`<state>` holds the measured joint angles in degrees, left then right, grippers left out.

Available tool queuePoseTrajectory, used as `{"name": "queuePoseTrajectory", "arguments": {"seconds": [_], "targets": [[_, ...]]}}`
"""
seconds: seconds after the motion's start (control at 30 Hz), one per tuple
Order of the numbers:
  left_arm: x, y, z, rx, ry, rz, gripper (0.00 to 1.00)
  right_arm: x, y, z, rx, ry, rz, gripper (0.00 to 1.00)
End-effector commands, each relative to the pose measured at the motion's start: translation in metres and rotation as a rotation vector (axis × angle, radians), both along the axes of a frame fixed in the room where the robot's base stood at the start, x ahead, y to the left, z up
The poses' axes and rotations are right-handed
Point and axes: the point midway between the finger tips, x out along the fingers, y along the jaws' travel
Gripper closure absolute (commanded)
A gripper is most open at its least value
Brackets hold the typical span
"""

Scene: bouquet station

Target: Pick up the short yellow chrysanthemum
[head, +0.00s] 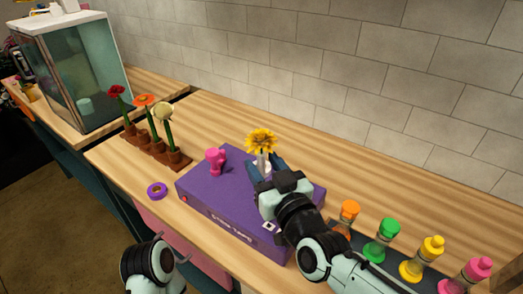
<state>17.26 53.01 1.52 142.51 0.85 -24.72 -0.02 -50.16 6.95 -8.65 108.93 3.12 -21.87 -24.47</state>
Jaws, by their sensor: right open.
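The yellow chrysanthemum (262,141) stands upright at the back of a purple box (215,185). A short white piece (263,162) shows below its bloom; I cannot tell whether this is a holder or part of the stem. My right gripper (266,165) is over the box, its two dark fingers apart on either side of the white piece, just below the bloom. The gripper body hides the lower part, and I cannot tell whether the fingers touch anything.
A pink object (215,160) stands on the box. Left of it are a purple tape ring (157,190) and a brown rack (158,150) with red, orange and cream flowers. Several coloured bottles (387,236) stand at right. A glass tank (75,75) is at back left.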

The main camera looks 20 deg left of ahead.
Motion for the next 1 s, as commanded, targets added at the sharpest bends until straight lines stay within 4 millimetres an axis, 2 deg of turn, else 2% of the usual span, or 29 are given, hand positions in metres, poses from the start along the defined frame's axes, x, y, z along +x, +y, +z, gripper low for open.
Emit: {"name": "queuePoseTrajectory", "arguments": {"seconds": [0.07, 0.2, 0.47, 0.57, 0.6, 0.63, 1.0], "targets": [[0.000, 0.000, -0.001, 0.000, -0.001, 0.000, 0.69, 0.010, 0.010, -0.002, -0.003, 0.000, 0.002, 0.54], [0.001, 0.000, -0.001, 0.001, -0.002, 0.001, 0.69, 0.022, 0.019, -0.001, -0.001, 0.000, 0.001, 0.54], [0.001, 0.000, -0.001, 0.000, -0.002, 0.001, 0.69, 0.024, 0.021, -0.001, -0.001, 0.000, 0.001, 0.54], [0.001, 0.000, -0.001, 0.001, -0.002, 0.001, 0.69, 0.024, 0.021, -0.001, -0.001, 0.000, 0.001, 0.83], [0.001, 0.000, -0.001, 0.001, -0.002, 0.001, 0.69, 0.024, 0.021, -0.001, -0.001, 0.000, 0.001, 0.96], [0.001, 0.000, -0.001, 0.001, -0.002, 0.001, 0.69, 0.024, 0.021, -0.001, -0.001, 0.001, 0.001, 1.00], [0.000, 0.000, 0.000, 0.000, -0.001, 0.000, 0.69, 0.024, 0.021, 0.003, 0.001, -0.001, 0.001, 1.00]]}}
